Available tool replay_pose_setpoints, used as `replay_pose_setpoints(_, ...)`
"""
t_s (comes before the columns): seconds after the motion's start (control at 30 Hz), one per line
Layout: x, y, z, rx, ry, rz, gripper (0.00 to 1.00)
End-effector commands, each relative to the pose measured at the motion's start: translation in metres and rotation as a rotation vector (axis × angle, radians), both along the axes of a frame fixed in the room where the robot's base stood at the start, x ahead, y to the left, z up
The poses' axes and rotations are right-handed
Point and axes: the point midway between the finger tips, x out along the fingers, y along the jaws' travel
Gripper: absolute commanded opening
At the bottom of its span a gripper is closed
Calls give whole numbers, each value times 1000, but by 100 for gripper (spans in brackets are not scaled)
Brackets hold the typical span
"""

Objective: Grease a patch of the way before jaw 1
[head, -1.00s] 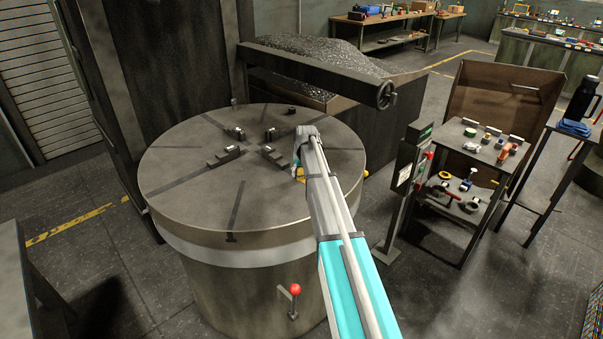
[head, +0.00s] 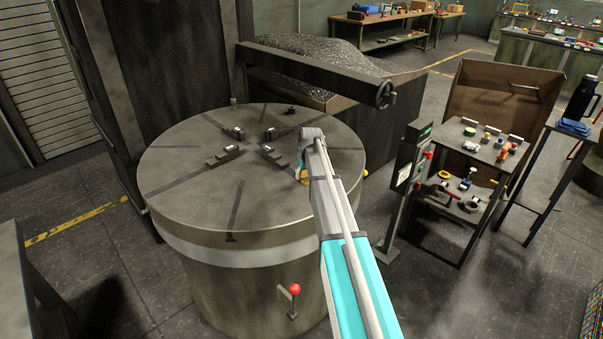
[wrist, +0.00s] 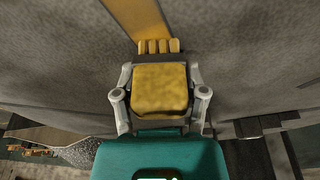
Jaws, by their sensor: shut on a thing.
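My gripper (wrist: 160,105) is shut on a yellow block (wrist: 160,88), with short yellow tufts or fingers (wrist: 158,46) showing beyond it. In the head view my gripper (head: 303,170) is low over the right part of the round grey table (head: 200,205), partly hidden by my arm. Several stepped jaws (head: 226,154) stand around the table's middle. No number is readable, so I cannot tell which is jaw 1. Dark radial ways (head: 236,205) run outward. A yellow strip (wrist: 140,16) shows past the tufts. I cannot tell whether the tufts touch the surface.
A control box (head: 412,155) on a post stands right of the table. Beyond it is a small shelf stand (head: 470,172) with tools. A bin of chips (head: 320,65) and a beam with a handwheel (head: 385,95) are behind. A red-knobbed lever (head: 294,290) sticks out in front.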

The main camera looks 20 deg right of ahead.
Motion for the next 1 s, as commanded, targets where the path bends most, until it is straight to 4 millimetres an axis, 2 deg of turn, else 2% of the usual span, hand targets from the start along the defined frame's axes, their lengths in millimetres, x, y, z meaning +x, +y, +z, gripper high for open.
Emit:
replay_pose_setpoints(0.2,-13,-5,-1,0,2,0,18)
replay_pose_setpoints(0.73,-18,-7,-1,-1,4,0,18)
replay_pose_setpoints(1.0,-31,-12,-1,-1,4,-1,18)
